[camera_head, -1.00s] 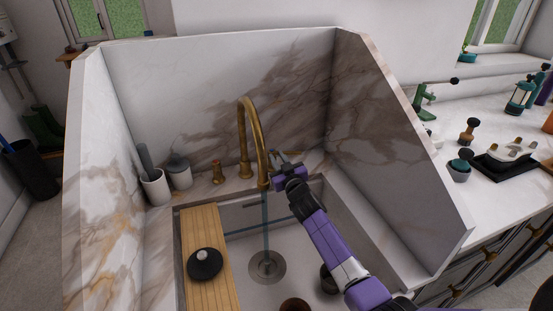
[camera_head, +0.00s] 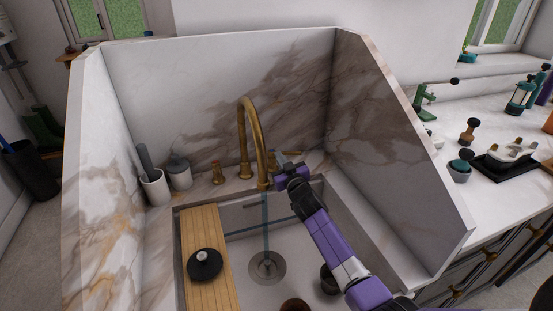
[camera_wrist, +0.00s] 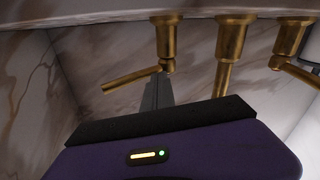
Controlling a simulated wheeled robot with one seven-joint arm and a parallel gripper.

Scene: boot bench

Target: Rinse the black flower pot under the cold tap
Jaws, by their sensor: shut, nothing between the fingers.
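My gripper (camera_head: 277,158) is shut and empty, just right of the brass spout (camera_head: 243,140). In the wrist view, its closed fingertips (camera_wrist: 161,82) are beside a brass lever handle (camera_wrist: 137,80), close to its post; I cannot tell if they touch. A thin bluish stream (camera_head: 265,225) runs from the spout to the drain. A dark round pot (camera_head: 327,281), probably the black flower pot, stands in the sink right of the drain, partly hidden by my arm. Another brass handle (camera_head: 217,173) stands left of the spout.
A wooden board (camera_head: 190,225) spans the sink's left side, with a black round object with a pale knob (camera_head: 204,264) on it. A brown round object (camera_head: 295,305) is cut off at the bottom edge. Tall marble panels (camera_head: 400,150) enclose the sink.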

